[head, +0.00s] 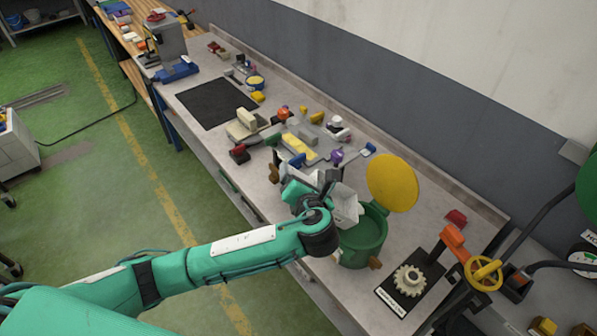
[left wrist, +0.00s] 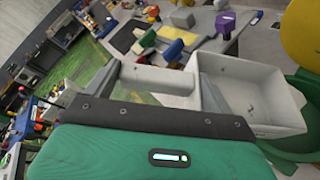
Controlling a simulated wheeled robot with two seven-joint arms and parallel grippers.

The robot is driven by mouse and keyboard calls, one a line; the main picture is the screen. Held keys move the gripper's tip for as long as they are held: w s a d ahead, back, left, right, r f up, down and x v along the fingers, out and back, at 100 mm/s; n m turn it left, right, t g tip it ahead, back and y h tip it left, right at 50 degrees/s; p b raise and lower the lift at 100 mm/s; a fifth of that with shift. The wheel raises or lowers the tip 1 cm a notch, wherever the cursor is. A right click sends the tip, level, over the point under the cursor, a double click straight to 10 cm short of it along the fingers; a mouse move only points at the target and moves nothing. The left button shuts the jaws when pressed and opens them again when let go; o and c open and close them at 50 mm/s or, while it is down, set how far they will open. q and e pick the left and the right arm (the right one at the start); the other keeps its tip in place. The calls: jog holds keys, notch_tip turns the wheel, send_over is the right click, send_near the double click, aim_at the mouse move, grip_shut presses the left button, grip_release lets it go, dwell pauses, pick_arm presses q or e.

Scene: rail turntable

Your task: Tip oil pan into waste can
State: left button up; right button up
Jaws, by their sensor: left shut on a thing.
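My left gripper (head: 322,190) is shut on the pan; the exact grip is partly hidden by the wrist. The green waste can (head: 362,245) stands at the bench's front edge, its round yellow lid (head: 392,183) raised. The can also shows at the right of the left wrist view (left wrist: 305,148). My right gripper is not in view.
A grey tray (head: 318,150) with several coloured items lies behind the pan. A gear on a black stand (head: 408,281) and a yellow handwheel (head: 483,272) are right of the can. A black mat (head: 217,103) lies farther along the bench.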

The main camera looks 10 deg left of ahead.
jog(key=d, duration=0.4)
pick_arm(q)
jog(key=a+f+n+h+b, duration=0.3)
jog(key=f+b, duration=0.5)
jog(key=b, duration=0.6)
jog(key=shift+s+a+f+n+h, duration=0.15)
jog(key=shift+s+a+n+h, duration=0.15)
jog(key=shift+a+n, duration=0.65)
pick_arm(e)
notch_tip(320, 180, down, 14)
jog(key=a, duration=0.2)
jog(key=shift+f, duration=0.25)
